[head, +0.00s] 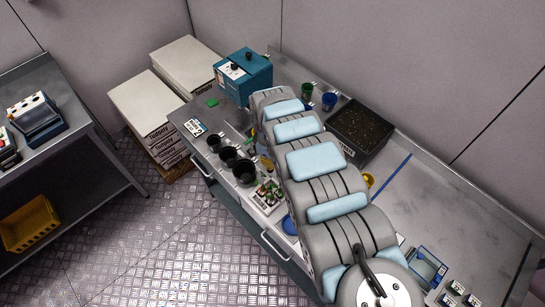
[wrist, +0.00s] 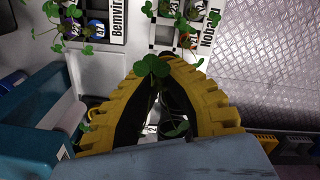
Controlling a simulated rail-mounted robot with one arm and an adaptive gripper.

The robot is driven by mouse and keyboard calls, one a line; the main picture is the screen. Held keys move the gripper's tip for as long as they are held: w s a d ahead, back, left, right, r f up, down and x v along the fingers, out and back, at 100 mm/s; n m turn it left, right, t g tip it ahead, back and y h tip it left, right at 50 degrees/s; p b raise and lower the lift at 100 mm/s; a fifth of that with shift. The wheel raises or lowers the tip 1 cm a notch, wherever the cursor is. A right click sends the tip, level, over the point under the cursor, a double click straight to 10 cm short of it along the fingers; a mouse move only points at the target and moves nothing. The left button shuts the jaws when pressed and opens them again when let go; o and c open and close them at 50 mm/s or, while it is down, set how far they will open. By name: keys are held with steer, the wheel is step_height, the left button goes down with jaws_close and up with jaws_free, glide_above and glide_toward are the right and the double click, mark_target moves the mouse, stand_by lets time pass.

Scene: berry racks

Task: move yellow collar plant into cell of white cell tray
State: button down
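In the wrist view, the yellow ribbed fingers of my gripper (wrist: 155,72) come together at their tips around a green leafy plant (wrist: 152,66). The leaves stand out at the fingertips; its collar is hidden, so I cannot tell its colour. Two white cell trays lie beyond the fingertips: a left one marked "Bemvi..." (wrist: 117,24) and a right one marked "Nobaku" (wrist: 209,32), both with small leafy plants in cells. In the head view, a white cell tray (head: 263,207) with plants sits near the bench's front edge, beside my arm. My arm largely hides the gripper there.
Black pots (head: 229,155) stand in a row left of the tray. A teal box machine (head: 243,77) is at the bench's back left. A dark soil tray (head: 359,128) and green (head: 307,90) and blue (head: 329,100) cups stand behind my arm. The right bench is partly clear.

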steer(key=shift+d, duration=0.1)
steer(key=shift+f+b, duration=4.55)
steer(key=shift+f, duration=1.75)
steer(key=c, duration=1.2)
jaws_free()
steer(key=shift+o, duration=0.2)
steer(key=shift+r, duration=0.1)
steer(key=shift+r+p, duration=4)
steer(key=shift+r, duration=0.5)
steer(key=shift+s, duration=0.1)
